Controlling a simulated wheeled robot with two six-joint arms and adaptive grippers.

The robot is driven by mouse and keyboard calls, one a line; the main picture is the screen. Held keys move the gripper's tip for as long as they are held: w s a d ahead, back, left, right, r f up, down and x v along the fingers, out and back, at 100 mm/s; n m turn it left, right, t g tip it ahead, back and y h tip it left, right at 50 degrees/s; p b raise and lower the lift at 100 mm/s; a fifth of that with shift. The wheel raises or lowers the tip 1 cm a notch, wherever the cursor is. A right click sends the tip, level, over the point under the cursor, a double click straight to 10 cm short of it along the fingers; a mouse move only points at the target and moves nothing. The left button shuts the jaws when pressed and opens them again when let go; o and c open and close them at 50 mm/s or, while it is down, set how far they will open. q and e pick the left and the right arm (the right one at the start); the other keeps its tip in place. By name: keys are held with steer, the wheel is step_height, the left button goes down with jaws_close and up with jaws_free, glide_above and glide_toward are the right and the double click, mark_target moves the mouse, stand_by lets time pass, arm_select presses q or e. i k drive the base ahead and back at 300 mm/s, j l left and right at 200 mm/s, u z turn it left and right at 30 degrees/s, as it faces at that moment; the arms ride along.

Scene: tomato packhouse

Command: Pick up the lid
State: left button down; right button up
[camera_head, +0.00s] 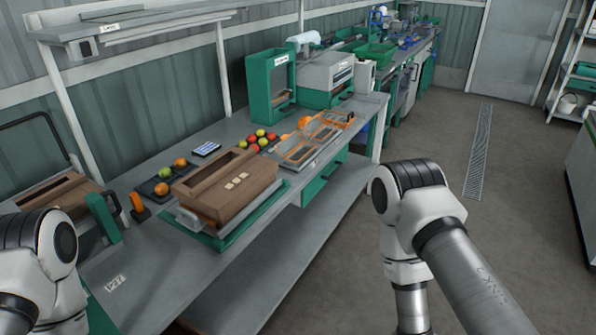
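A brown carton (240,194) sits on a green-edged platform (222,242) on the bench. A long dark opening shows along its top, and small pale labels lie on the near top face. A second brown carton (62,200) stands at the far left, also with a dark opening on top. I cannot tell which piece, if any, is a separate lid. My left arm enters at the lower left and my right arm at the lower right. Neither gripper is in view.
The grey bench (160,262) has a lower shelf (262,262). Near the carton are a dark tray (153,188) with tomatoes, more tomatoes (262,139), an orange-trimmed metal tray (302,147) and a green open-fronted box (270,91). Floor at right is clear.

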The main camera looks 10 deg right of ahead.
mark_target(217, 187)
steer(key=i+l+u, duration=0.25)
steer(key=l, duration=0.25)
steer(key=i+l+u, duration=0.1)
steer(key=l+u, duration=0.15)
steer(key=l, duration=0.25)
steer(key=i+l+u, duration=0.1)
steer(key=l+u, duration=0.15)
steer(key=l, duration=0.3)
steer(key=l+u, duration=0.25)
steer(key=l, duration=0.3)
steer(key=i+l, duration=0.05)
